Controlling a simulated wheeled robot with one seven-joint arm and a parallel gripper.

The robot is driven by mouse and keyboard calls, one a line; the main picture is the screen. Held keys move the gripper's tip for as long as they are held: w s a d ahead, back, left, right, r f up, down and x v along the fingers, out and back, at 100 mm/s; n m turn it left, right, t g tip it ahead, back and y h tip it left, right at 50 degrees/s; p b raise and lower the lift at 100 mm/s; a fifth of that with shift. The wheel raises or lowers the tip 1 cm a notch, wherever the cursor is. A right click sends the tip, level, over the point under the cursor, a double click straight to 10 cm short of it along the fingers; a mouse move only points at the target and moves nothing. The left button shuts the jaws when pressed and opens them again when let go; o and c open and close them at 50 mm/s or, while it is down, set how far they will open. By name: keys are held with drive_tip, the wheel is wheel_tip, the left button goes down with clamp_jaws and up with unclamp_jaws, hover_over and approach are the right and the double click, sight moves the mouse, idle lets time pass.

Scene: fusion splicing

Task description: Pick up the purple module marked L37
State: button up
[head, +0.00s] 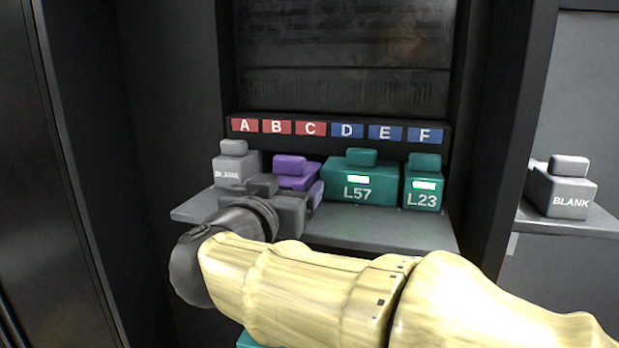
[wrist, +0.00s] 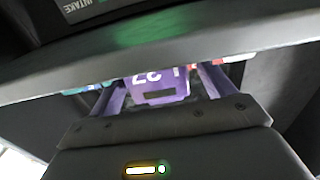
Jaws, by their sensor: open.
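The purple module (head: 292,167) stands on the shelf in the rack, below the red labels B and C. My gripper (head: 284,198) is in front of it and hides its lower front in the head view. In the wrist view the purple module (wrist: 158,86) shows an upside-down marking reading 37, its first letter partly hidden. My gripper (wrist: 162,92) is open, with one finger on each side of the module. I cannot tell whether the fingers touch it.
A grey BLANK module (head: 231,168) stands close on the left. A teal L57 module (head: 375,185) is close on the right, then teal L23 (head: 423,186). Another BLANK (head: 565,192) sits on a separate right shelf. The rack shelf (head: 380,228) edge crosses the wrist view.

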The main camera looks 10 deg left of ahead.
drive_tip(key=w, duration=0.1)
drive_tip(key=w+p, duration=0.1)
drive_tip(key=shift+w+d+r, duration=0.15)
drive_tip(key=shift+w+r, duration=0.15)
drive_tip(key=shift+w+f, duration=0.15)
drive_tip(key=shift+w, duration=0.3)
drive_tip(key=shift+s, duration=0.1)
drive_tip(key=c, duration=1.2)
wheel_tip(320, 180, up, 10)
drive_tip(key=shift+r+b, duration=0.1)
drive_tip(key=shift+b, duration=0.2)
